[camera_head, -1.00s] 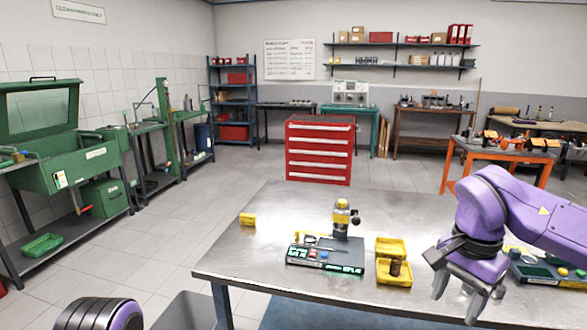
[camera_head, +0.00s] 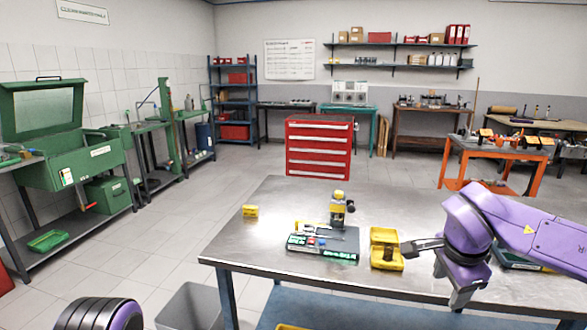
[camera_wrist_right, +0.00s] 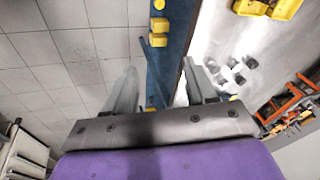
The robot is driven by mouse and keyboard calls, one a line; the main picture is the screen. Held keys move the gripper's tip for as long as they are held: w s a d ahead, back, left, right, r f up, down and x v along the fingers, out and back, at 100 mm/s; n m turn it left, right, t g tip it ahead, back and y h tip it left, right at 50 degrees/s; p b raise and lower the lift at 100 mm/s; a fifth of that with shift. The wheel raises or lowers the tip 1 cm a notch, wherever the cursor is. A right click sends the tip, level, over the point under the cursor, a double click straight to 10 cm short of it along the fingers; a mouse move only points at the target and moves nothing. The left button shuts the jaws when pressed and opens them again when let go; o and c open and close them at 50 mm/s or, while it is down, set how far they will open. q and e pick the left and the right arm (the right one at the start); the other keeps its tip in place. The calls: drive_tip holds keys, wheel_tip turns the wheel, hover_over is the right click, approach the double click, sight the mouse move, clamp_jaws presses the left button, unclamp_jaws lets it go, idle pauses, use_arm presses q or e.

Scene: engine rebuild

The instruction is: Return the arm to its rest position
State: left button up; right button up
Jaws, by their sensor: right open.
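My right arm comes in from the right over the metal workbench (camera_head: 300,200), purple with dark grey fingers. Its gripper (camera_head: 433,276) is open and empty at the bench's front right, beside an open yellow bin (camera_head: 387,262). One finger points left toward the bin; I cannot tell whether it touches. In the right wrist view the gripper (camera_wrist_right: 160,88) has its two fingers spread, with the bench edge and floor beyond. Of my left arm only a dark and purple part shows at the bottom left; its gripper is out of view.
A green-and-grey tray (camera_head: 322,246) with small parts lies on the bench, with a yellow-and-dark bottle-like item (camera_head: 338,210) behind it. A small yellow block (camera_head: 250,211) sits at the left. A grey bin (camera_head: 190,306) stands on the floor. The bench's back middle is clear.

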drive_tip(key=s+a+f+n+t+h, duration=0.1)
drive_tip(key=a+f+t, duration=0.15)
drive_tip(key=f, duration=1.05)
drive_tip(key=s+a+f+n+t+h, duration=0.1)
drive_tip(key=a+f+t, duration=0.15)
drive_tip(key=f, duration=0.95)
drive_tip(key=s+d+f+n+g, duration=0.1)
drive_tip(key=s+d+f+n, duration=0.1)
drive_tip(key=s+f, duration=0.3)
drive_tip(key=s+d+f+n+g, duration=0.1)
drive_tip(key=s+f+n+g, duration=0.1)
drive_tip(key=s, duration=0.9)
drive_tip(key=s+d+f+n+g, duration=0.1)
drive_tip(key=s+d+f+n, duration=0.1)
drive_tip(key=s+f+n, duration=0.2)
drive_tip(key=s+f, duration=0.3)
drive_tip(key=s, duration=0.1)
drive_tip(key=shift+s+d+f+n+g+y, duration=0.3)
drive_tip(key=shift+s+f+g, duration=0.05)
drive_tip(key=shift+g, duration=0.05)
